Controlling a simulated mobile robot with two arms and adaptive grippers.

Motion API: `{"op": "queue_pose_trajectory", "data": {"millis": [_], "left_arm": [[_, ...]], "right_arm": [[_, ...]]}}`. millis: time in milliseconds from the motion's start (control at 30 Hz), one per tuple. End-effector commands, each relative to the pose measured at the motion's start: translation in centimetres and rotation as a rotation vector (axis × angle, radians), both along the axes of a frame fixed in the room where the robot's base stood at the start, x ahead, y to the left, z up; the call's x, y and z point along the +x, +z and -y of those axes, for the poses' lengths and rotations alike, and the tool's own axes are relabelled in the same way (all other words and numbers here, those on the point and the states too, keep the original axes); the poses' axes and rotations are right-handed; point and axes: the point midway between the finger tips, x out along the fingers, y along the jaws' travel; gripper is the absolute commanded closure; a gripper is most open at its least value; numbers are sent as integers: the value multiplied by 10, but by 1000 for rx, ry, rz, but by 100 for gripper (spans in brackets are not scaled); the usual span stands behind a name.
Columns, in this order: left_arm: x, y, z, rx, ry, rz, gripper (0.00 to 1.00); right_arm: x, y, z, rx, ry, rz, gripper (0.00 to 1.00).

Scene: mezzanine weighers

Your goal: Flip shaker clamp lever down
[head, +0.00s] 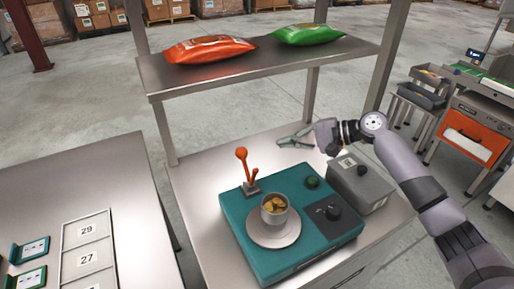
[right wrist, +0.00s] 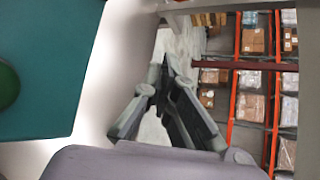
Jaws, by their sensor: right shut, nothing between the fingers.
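The teal shaker (head: 294,246) stands on the metal bench, with a round plate (head: 273,231) and a cup of yellowish pieces (head: 275,208) on top. The orange clamp lever (head: 243,166) stands upright on a small bracket at the shaker's back left corner. My right gripper (head: 284,142) is shut and empty, behind the shaker and to the right of the lever, apart from it. In the right wrist view the fingers (right wrist: 160,70) come together, and the teal shaker edge (right wrist: 60,75) shows at left; the lever is not in that view. My left gripper is not in view.
A grey box (head: 360,186) stands right of the shaker, under my right forearm. A shelf (head: 270,68) with a red bag (head: 209,49) and a green bag (head: 308,34) spans above the back. Bench space left of the shaker is clear. A second table (head: 95,185) stands left.

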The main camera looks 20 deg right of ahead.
Motion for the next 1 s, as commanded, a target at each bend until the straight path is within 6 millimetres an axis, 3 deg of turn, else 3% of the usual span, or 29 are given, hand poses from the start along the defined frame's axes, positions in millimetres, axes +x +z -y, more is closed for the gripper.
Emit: {"op": "queue_pose_trajectory", "data": {"millis": [167, 567, 800, 1000], "left_arm": [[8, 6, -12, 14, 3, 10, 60], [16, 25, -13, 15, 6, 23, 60], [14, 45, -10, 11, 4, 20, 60], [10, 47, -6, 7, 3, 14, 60]], "right_arm": [[8, -5, -15, 3, 2, -2, 100], [49, -36, -82, 1, 3, -2, 100], [21, -21, -88, -3, 1, -1, 100], [14, -19, -91, 0, 0, -1, 100]]}}
